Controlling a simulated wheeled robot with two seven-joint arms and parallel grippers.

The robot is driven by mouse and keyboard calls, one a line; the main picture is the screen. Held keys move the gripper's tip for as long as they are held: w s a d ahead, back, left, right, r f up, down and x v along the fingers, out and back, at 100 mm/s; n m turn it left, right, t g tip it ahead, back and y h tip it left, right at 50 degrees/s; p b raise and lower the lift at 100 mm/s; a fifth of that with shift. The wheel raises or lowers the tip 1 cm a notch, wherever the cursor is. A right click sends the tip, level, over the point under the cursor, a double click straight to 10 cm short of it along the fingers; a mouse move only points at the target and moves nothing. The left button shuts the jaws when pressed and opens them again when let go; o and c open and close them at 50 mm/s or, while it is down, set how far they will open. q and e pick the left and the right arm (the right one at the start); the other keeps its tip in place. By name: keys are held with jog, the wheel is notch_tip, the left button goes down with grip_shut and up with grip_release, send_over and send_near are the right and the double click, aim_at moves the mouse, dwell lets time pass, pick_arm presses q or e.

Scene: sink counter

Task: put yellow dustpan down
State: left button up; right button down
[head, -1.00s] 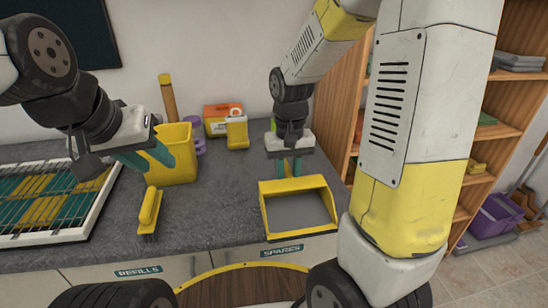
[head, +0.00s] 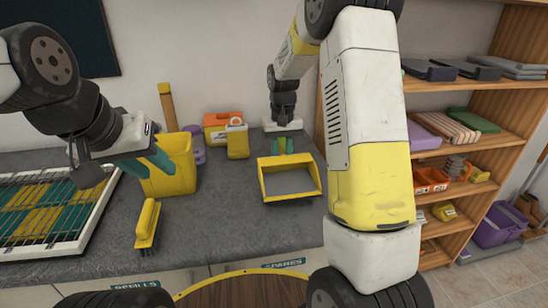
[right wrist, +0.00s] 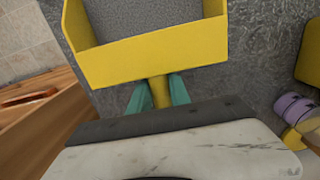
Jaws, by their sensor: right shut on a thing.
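The yellow dustpan (head: 264,180) has a grey inner surface and sits at the right part of the grey counter in the head view, its open side toward the front. In the right wrist view the dustpan (right wrist: 150,62) fills the upper middle, with its handle between green fingers. My right gripper (head: 282,146) is shut on that handle from behind; it also shows in the right wrist view (right wrist: 158,92). Whether the pan touches the counter is hard to tell. My left gripper (head: 158,163) is open and empty in front of the yellow bin.
Wooden shelves (head: 470,150) rise at the right. The counter's middle, left of the dustpan, is clear.

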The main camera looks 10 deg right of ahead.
jog(key=shift+w+f, duration=0.2)
jog(key=shift+w, duration=0.15)
jog(key=shift+f, duration=1.55)
jog(key=shift+f, duration=0.1)
jog(key=shift+f, duration=0.1)
jog(key=c, duration=1.2)
grip_release()
